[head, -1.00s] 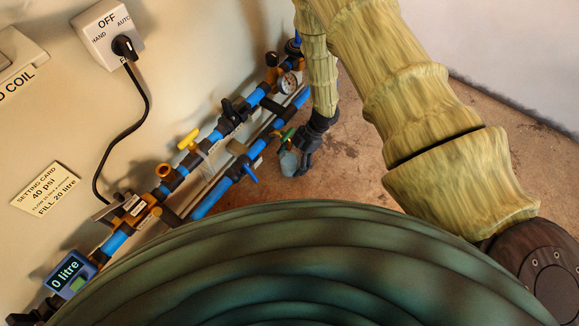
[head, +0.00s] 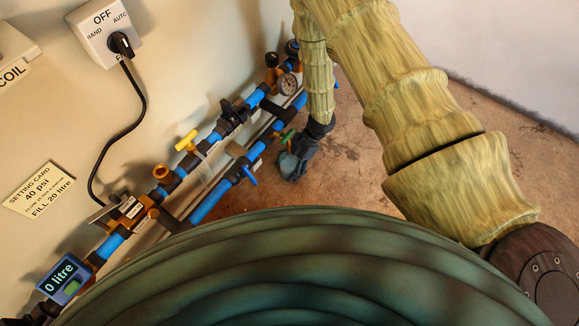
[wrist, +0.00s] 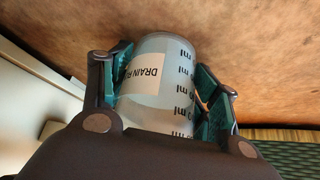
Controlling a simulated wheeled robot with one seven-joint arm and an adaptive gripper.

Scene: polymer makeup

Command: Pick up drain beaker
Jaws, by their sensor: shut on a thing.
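The drain beaker (wrist: 152,80) is a translucent cup with a white label reading "DRAIN" and black ml marks. In the wrist view it sits between the teal-padded fingers of my gripper (wrist: 163,88), which is shut on it. In the head view my gripper (head: 294,158) is low beside the pipework, just right of a green-handled valve (head: 288,137). The beaker there is mostly hidden by the fingers, and I cannot tell whether it touches the floor.
Blue pipes (head: 215,198) with brass fittings, a gauge (head: 287,83) and coloured valve handles run along the wall at left. A switch box (head: 98,22) reads OFF and a meter (head: 62,278) reads 0 litre. The brown floor (head: 350,170) is clear to the right.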

